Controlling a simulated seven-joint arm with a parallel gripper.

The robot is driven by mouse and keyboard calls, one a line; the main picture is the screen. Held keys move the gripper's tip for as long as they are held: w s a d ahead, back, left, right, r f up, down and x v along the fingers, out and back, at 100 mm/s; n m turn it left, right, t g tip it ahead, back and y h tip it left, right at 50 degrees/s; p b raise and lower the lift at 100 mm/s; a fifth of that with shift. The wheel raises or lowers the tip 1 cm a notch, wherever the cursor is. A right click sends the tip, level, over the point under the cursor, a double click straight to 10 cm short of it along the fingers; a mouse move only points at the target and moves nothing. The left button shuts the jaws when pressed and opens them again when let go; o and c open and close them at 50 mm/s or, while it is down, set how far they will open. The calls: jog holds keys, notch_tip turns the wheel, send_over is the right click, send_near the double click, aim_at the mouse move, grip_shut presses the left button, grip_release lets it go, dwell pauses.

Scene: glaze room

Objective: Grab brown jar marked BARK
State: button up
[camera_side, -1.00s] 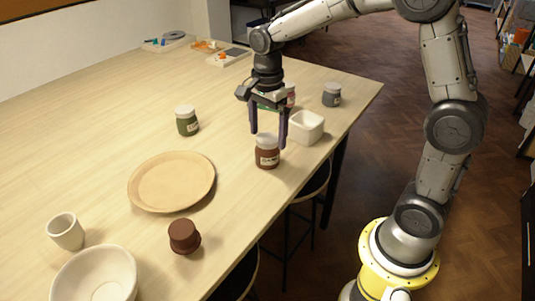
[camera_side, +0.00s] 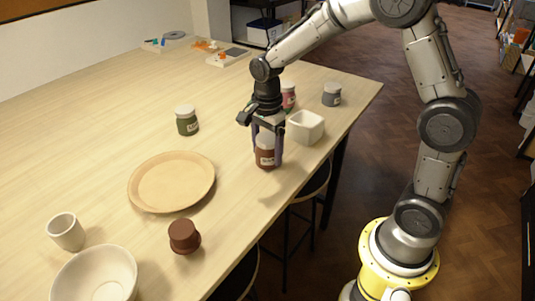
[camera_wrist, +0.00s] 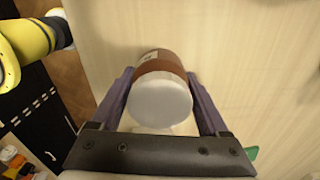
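A brown jar (camera_side: 265,158) with a white lid and a pale label stands upright near the table's right edge in the side view. The label's lettering is too small to read. My gripper (camera_side: 267,160) is lowered over this jar, with a finger on each side. In the wrist view the jar (camera_wrist: 162,65) shows lid first between the two dark fingers (camera_wrist: 163,92). The fingers are apart, with a narrow gap visible beside the lid. Whether they touch the jar's body is hard to see.
A white square pot (camera_side: 306,127) stands just behind the jar. A red jar (camera_side: 288,97), a grey jar (camera_side: 331,95) and a green jar (camera_side: 187,121) stand farther back.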

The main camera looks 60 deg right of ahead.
jog(key=c, duration=1)
jog(key=shift+r, duration=0.2)
